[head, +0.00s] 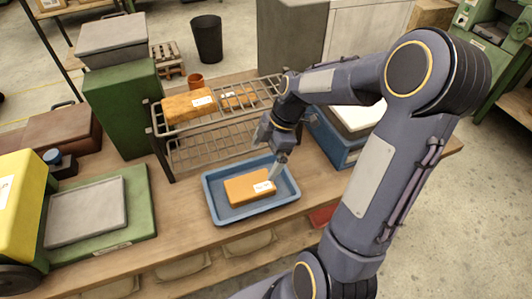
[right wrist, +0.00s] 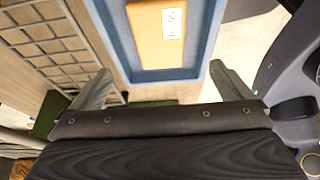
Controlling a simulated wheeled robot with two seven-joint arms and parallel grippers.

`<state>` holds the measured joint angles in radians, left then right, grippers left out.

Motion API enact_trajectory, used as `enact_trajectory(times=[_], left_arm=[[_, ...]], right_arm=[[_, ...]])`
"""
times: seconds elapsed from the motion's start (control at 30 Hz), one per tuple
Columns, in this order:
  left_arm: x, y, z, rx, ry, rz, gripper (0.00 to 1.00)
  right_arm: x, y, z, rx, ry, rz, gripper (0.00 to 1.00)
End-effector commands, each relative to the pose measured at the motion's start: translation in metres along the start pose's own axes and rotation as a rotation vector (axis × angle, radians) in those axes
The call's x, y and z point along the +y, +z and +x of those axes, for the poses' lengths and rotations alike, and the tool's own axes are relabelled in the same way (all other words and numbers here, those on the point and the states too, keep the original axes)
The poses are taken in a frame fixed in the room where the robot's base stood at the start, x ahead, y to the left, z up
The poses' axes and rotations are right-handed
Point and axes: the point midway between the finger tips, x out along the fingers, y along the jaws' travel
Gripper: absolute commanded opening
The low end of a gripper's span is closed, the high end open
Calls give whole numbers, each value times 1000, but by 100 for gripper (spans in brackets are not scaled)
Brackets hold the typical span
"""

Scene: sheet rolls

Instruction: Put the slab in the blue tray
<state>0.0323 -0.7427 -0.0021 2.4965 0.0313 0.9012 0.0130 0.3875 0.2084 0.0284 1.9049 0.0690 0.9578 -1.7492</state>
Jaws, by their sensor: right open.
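An orange slab (head: 242,188) with a white label lies flat inside the blue tray (head: 228,218) on the wooden table. In the right wrist view the slab (right wrist: 150,32) and the near end of the tray (right wrist: 165,76) show beyond the fingers. My right gripper (head: 276,158) is over the tray's back right side, close to the slab. Its two fingers (right wrist: 163,85) are spread wide with nothing between them. My left gripper is in neither view.
A wire rack (head: 212,152) behind the tray holds more orange slabs (head: 182,107). A blue box (head: 335,150) with a pale top stands to the right, partly behind my right arm. A green machine (head: 138,220) with a grey plate is at left.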

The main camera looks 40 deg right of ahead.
Motion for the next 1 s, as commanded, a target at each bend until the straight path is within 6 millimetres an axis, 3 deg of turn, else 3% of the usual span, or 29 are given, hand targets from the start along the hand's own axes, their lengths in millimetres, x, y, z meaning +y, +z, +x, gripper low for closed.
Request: enact_trajectory(times=[0.13, 0.23, 0.4, 0.63, 0.8, 1.0], left_arm=[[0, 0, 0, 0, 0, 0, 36], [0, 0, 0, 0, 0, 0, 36], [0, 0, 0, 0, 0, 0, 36], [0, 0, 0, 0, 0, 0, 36], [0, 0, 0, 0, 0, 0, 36], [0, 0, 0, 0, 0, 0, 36]], right_arm=[[-6, -6, -15, -4, 19, 48, 99], [-25, -21, -32, -5, 66, 192, 99], [-83, -53, -60, 51, 188, 614, 99], [-152, -73, -63, 230, 278, 1149, 99], [-173, -77, -57, 317, 282, 1345, 99], [-176, -77, -55, 332, 279, 1387, 99]])
